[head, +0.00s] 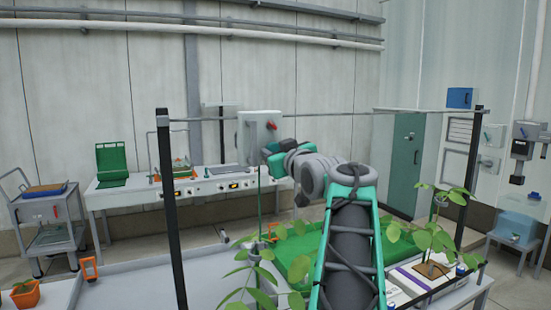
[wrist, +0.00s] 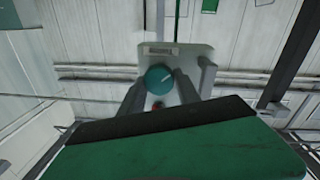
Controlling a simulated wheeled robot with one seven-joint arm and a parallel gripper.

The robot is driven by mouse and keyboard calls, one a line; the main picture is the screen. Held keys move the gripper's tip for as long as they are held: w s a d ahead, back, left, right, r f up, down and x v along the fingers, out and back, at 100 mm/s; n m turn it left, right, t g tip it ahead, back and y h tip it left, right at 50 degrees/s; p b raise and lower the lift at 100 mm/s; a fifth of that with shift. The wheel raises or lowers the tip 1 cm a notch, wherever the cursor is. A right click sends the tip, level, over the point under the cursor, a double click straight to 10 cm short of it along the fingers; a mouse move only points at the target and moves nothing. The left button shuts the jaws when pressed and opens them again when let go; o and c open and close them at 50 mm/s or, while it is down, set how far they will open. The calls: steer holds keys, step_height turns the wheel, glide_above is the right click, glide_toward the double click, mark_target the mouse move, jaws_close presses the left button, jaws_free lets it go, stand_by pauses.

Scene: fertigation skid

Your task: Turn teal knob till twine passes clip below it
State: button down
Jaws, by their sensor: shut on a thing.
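The teal knob (wrist: 158,79) has a pale pointer mark and sits on the face of a pale box (wrist: 193,58) in the wrist view. My gripper (wrist: 160,86) has one grey finger on each side of the knob and is shut on it. In the head view the box (head: 250,128) hangs on the cross rail, with my gripper (head: 268,153) at its lower right; the knob is hidden there. Green twine (head: 259,200) runs down below the box towards a plant. An orange piece (head: 270,231) shows low by the twine; I cannot tell if it is the clip.
Dark posts (head: 172,200) and a thin rail (head: 350,113) frame the work area. A red part (head: 272,125) sits on the box near my gripper. Leafy plants (head: 437,235) stand below at the right. A bench (head: 130,193) and a cart (head: 50,228) stand behind at the left.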

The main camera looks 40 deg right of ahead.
steer(key=shift+f+n+t+b, duration=0.1)
steer(key=shift+n+t+b, duration=0.2)
steer(key=shift+n+b, duration=4.45)
steer(key=c, duration=0.9)
jaws_free()
steer(key=b+v, duration=0.2)
steer(key=v, duration=0.5)
steer(key=shift+s+a, duration=0.15)
steer(key=shift+s, duration=0.2)
